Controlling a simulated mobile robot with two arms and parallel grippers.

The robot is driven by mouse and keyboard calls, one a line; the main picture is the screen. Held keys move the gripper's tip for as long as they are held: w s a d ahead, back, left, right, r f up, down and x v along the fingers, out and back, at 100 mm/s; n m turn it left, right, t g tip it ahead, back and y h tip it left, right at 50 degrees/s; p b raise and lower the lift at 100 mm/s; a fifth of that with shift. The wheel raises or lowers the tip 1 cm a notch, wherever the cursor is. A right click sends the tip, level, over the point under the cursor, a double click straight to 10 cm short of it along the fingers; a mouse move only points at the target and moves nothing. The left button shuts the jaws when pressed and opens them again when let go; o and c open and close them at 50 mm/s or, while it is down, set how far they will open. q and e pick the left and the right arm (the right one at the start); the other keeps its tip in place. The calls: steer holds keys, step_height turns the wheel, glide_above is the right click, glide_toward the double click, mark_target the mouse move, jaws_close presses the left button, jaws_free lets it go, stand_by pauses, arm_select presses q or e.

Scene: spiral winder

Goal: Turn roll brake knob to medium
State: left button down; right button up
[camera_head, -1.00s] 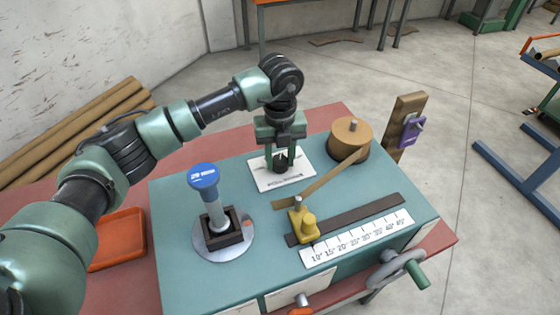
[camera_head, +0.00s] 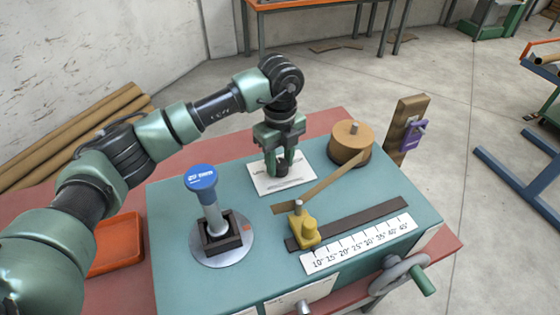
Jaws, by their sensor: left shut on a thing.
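The roll brake knob (camera_head: 283,165) is a small dark knob on a white label plate (camera_head: 266,187) at the back of the teal machine top. My left gripper (camera_head: 280,170) points down from above and is shut on the knob, its green fingers on either side. The fingers hide most of the knob, so its pointer cannot be read. The print on the plate is too small to read. My right gripper does not show.
A brown tape roll (camera_head: 350,145) stands right of the plate, its strip running to a yellow guide (camera_head: 303,227). A blue-topped post (camera_head: 201,180) on a round base stands front left. A white scale (camera_head: 358,243) and a hand wheel (camera_head: 400,274) are at the front right.

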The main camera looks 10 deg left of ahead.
mark_target(280, 163)
arm_select(q)
steer(key=shift+r, duration=0.15)
steer(key=c, duration=0.9)
jaws_free()
steer(key=shift+w+r, duration=0.1)
steer(key=shift+r, duration=0.2)
step_height(280, 163, up, 6)
steer(key=shift+r+b, duration=0.15)
steer(key=shift+b, duration=0.9)
steer(key=shift+r, duration=0.4)
steer(key=shift+f, duration=0.1)
